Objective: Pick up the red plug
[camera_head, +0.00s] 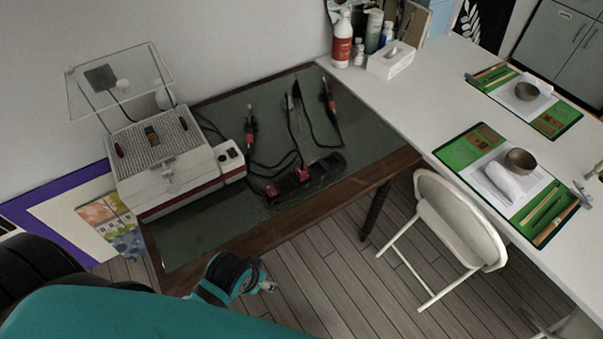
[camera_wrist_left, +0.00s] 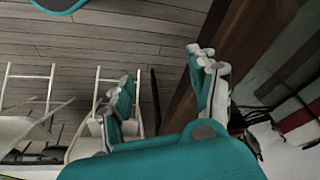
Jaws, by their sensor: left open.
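A black power strip (camera_head: 318,176) lies on the dark table top, towards its front right. One red plug (camera_head: 303,174) sits on the strip near its middle. Another red plug (camera_head: 271,190) is at its left end. Black cables run back from them. My left gripper (camera_head: 268,287) is beyond the table's front edge, over the floor, apart from the strip and plugs. In the left wrist view my left gripper (camera_wrist_left: 165,92) has its two fingers spread with nothing between them. My right gripper is not in view.
A white machine (camera_head: 165,165) with a raised clear lid stands on the table (camera_head: 210,236) at left. Two red-handled tools (camera_head: 250,128) (camera_head: 328,95) lie behind the strip. A white folding chair (camera_head: 455,215) stands at right, beside a white table (camera_head: 440,85) with green mats.

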